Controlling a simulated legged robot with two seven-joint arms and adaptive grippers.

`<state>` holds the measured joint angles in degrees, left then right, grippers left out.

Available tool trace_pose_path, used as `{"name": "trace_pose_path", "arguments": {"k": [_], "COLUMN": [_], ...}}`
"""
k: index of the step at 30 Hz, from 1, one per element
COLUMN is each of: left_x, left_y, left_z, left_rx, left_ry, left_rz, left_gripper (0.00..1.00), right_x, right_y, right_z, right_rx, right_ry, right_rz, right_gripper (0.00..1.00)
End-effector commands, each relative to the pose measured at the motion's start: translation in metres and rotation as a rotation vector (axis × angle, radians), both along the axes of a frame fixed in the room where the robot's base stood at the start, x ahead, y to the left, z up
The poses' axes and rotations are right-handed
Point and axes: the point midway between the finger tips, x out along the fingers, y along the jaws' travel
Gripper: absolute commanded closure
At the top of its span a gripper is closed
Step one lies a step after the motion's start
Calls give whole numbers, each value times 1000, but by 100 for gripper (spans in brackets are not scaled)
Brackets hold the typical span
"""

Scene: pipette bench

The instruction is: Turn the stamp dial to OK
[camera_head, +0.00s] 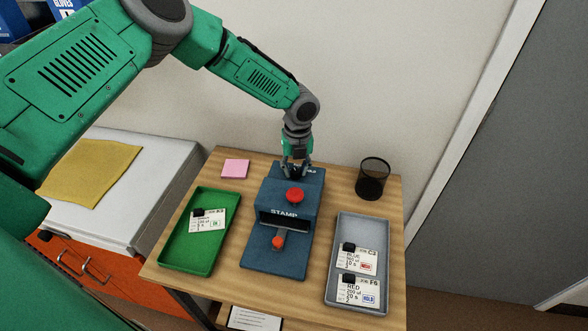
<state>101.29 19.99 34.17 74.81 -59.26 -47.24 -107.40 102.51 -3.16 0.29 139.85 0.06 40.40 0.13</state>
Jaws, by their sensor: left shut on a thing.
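The blue stamp machine (274,261) stands in the middle of the wooden table, with a red button (295,195) on top and an orange-tipped lever (278,243) at its front. My left gripper (293,172) reaches down from above to the back of the stamp machine's top. It is shut on a small dark thing there, which looks like the stamp dial. The fingers hide most of the dial, and I cannot read its setting. My right gripper is not in view.
A green tray (177,263) with a card is on the left, and a grey tray (344,224) with two cards is on the right. A black mesh cup (372,178) stands at the back right. A pink note pad (235,169) lies at the back left.

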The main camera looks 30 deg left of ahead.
Motion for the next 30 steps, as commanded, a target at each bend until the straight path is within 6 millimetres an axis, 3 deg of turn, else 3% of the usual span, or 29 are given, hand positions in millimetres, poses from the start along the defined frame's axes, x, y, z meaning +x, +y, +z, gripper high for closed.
{"name": "trace_pose_path", "arguments": {"k": [1,20,30], "left_x": [-7,-4,-2], "left_y": [-4,0,2], "left_z": [-5,-6,-6], "left_rx": [0,-3,4], "left_ry": [20,18,14], "left_rz": [-5,4,143], "left_gripper": [100,100,100], "right_x": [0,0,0], "right_y": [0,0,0], "right_z": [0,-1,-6], "right_rx": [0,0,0], "right_ry": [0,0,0], "right_rz": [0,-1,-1], "right_gripper": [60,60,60]}}
